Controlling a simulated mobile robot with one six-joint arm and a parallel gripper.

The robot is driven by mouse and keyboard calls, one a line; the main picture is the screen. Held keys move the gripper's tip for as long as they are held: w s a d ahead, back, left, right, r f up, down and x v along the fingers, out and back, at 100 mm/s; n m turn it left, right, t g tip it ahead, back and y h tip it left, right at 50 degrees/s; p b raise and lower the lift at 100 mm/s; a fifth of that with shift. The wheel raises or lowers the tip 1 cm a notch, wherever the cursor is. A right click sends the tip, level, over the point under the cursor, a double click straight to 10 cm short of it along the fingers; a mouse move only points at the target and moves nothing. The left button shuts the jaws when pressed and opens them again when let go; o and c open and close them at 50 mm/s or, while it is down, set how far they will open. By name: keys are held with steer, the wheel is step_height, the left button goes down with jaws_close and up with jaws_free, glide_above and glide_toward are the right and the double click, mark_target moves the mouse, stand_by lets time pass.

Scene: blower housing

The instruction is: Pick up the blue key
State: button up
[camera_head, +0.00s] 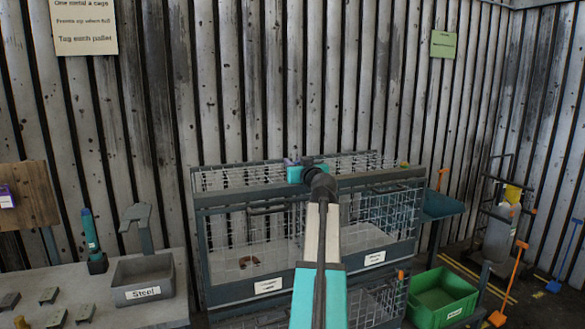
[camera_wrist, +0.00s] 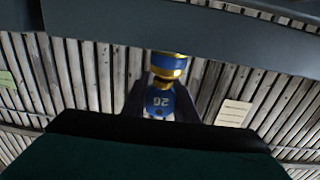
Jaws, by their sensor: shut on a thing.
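The blue key (camera_wrist: 159,103) shows in the middle of the wrist view, with a blue tag-like part bearing a number and a gold and blue banded part above it. My gripper (camera_wrist: 160,92) is shut on it, with a dark finger on either side. In the head view my gripper (camera_head: 307,163) is over the top of the wire cage, mostly hidden behind my own wrist. The key cannot be made out there.
Wire cages (camera_head: 220,225) stand ahead under my arm. A steel bin (camera_head: 140,278) sits on a bench (camera_head: 175,312) at left. A green crate (camera_head: 442,297) stands at right, near a trolley (camera_head: 497,235) and orange-handled tools (camera_head: 508,285). A corrugated wall (camera_head: 300,80) is behind.

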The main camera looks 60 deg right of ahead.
steer(key=shift+r+b, duration=0.45)
steer(key=shift+r, duration=0.9)
steer(key=r+b+v, duration=0.1)
steer(key=b+v, duration=0.3)
steer(key=v, duration=1.2)
steer(key=shift+s+d+r, duration=0.25)
steer(key=shift+d+r, duration=0.05)
steer(key=shift+r, duration=0.05)
